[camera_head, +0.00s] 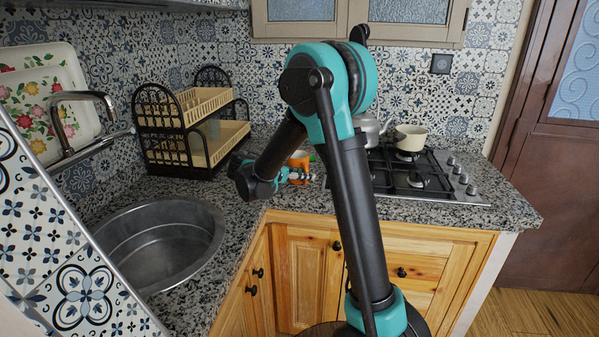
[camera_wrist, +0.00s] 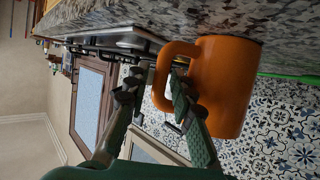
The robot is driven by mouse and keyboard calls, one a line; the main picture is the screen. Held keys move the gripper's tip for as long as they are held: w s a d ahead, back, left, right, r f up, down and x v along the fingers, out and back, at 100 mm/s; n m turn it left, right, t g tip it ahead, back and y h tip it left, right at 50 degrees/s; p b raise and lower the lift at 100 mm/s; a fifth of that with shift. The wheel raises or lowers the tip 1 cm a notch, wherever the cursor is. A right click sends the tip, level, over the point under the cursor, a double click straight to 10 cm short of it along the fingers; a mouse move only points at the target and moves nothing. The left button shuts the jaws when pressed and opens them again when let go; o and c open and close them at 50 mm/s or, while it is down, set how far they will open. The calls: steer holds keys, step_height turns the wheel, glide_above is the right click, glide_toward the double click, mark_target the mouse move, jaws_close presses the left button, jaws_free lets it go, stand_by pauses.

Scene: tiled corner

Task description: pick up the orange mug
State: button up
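The orange mug (camera_head: 299,159) stands on the granite counter beside the stove, partly hidden by my arm and gripper. In the wrist view, the mug (camera_wrist: 224,85) is large and near, with its handle (camera_wrist: 161,77) toward my gripper. My gripper (camera_wrist: 157,82) is open, with its two fingers on either side of the handle's outer part. One finger appears to reach into the handle loop. Whether either finger touches the mug cannot be told. In the head view, my gripper (camera_head: 296,176) is small, at the mug's near side.
A gas stove (camera_head: 420,177) with a cream pot (camera_head: 411,138) and a kettle (camera_head: 368,128) lies to the right. A dish rack (camera_head: 190,130) stands to the left, behind the round sink (camera_head: 160,243). Something green is partly visible behind the mug.

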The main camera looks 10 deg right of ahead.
steer(key=shift+w+d+f, duration=0.2)
steer(key=shift+w+d, duration=0.05)
steer(key=shift+d, duration=0.15)
steer(key=shift+c, duration=0.6)
jaws_close()
steer(key=shift+r, duration=0.15)
step_height(320, 180, up, 20)
